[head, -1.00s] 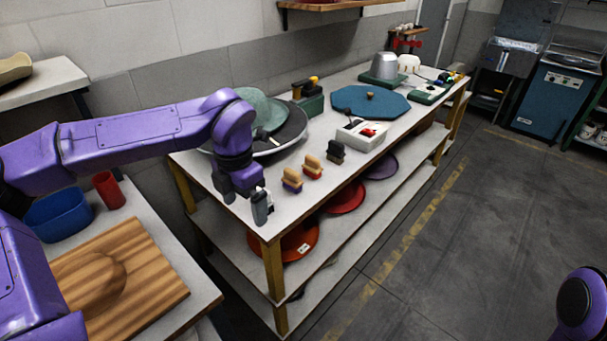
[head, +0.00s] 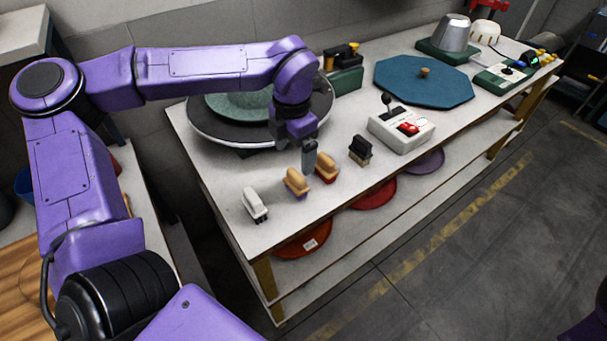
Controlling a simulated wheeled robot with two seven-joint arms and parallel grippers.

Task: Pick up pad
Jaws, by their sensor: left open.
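Several small block-like pads with handles stand in a row along the front edge of the white-topped table (head: 225,190). They are a white pad (head: 254,204), a tan pad with a purple base (head: 297,182), a tan pad with a red base (head: 326,168) and a black pad (head: 360,150). My left gripper (head: 310,160) is open and points down over the two tan pads. Its fingers partly cover the red-based pad. I cannot tell whether they touch it. My right gripper is out of view.
A round dark tray with a green disc (head: 247,105) lies behind the gripper. A white box with a red switch (head: 402,130) and a blue octagonal board (head: 420,82) are to the right.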

